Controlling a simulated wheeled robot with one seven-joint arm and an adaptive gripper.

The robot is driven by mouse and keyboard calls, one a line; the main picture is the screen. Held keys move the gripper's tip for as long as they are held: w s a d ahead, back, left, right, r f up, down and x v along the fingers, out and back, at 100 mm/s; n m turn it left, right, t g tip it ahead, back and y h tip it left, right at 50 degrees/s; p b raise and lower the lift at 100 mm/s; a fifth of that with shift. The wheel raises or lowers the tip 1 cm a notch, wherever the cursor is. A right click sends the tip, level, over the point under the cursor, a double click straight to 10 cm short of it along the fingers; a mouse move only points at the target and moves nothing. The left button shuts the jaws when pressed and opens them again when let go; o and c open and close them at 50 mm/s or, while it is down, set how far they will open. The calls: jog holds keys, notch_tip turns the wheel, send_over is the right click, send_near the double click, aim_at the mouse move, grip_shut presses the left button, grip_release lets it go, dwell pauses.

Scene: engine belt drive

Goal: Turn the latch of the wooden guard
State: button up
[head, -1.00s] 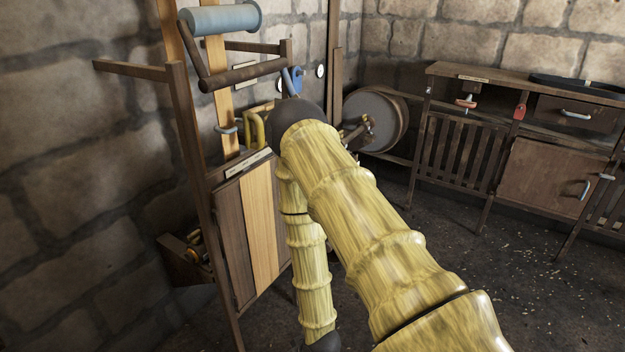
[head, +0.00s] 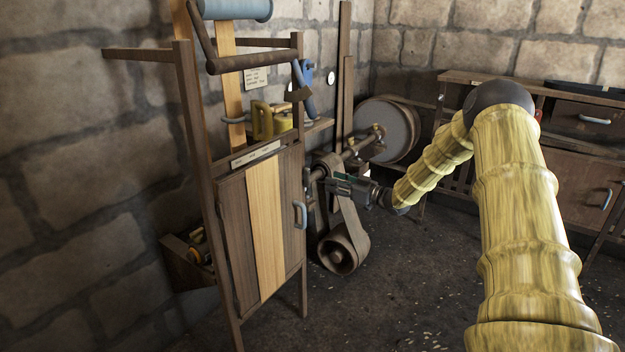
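The wooden guard (head: 230,235) is an upright panel of dark planks with one pale plank, set in a wooden frame at left centre. A blue-grey handle (head: 300,215) is on its right part. A small dark piece at the guard's right edge (head: 307,177) may be the latch; it is too small to be sure. My gripper (head: 334,182) is just right of that edge, pointing left at about the height of the guard's upper part. Whether it touches anything does not show. Its fingers are small and dark against the belt, so their opening is unclear.
A belt runs over a shaft and round a lower pulley (head: 341,252) behind my gripper. A large grey wheel (head: 386,130) stands farther back. A yellow can (head: 262,120) sits on the shelf above the guard. A wooden workbench (head: 575,150) is at right. The floor in front is clear.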

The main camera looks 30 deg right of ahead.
aim_at(309, 172)
jog(key=x, duration=1)
jog(key=shift+w+d+r+b, duration=0.1)
jog(key=shift+w+r+b, duration=0.2)
jog(key=shift+w, duration=0.05)
grip_shut()
